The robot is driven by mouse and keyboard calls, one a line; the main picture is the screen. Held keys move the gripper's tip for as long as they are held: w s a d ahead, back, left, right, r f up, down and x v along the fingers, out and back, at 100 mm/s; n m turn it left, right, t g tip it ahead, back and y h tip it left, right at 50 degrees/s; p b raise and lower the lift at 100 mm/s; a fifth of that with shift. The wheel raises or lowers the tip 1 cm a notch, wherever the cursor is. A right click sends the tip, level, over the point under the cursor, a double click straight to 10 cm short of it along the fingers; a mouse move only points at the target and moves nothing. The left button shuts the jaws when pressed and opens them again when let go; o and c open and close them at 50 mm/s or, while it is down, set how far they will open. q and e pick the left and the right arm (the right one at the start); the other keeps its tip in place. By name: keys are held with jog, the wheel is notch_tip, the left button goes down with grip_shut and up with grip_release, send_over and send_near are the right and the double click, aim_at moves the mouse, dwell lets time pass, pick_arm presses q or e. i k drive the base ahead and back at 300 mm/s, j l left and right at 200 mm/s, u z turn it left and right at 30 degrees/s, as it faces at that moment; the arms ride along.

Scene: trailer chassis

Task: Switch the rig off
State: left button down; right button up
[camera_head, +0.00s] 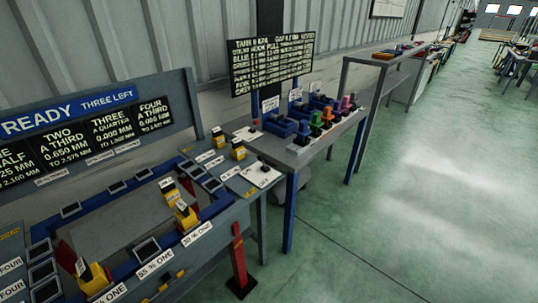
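The rig (222,203) is a blue-framed bench at the lower left, with several yellow blocks and dark square pads on it. Its sign (68,113) reads "READY THREE LEFT" above several black panels. A white plate with a small dark knob (262,172) sits at the rig's right end. Another white plate with a small red-topped part (254,127) lies behind it. I cannot tell which of these is a switch, or its position; their labels are too small to read. Neither of my grippers is in view.
A second bench (290,155) holds blue bins and several coloured items below a black text board (272,62). A red post (239,262) stands on the floor before the rig. A grey-framed table (350,95) stands farther back. Green floor (420,200) is open at right.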

aim_at(261, 157)
jog(key=i+j+u, duration=0.2)
jog(key=u, duration=0.2)
jog(key=i+j+u, duration=0.15)
jog(key=u, duration=0.2)
jog(key=i, duration=0.05)
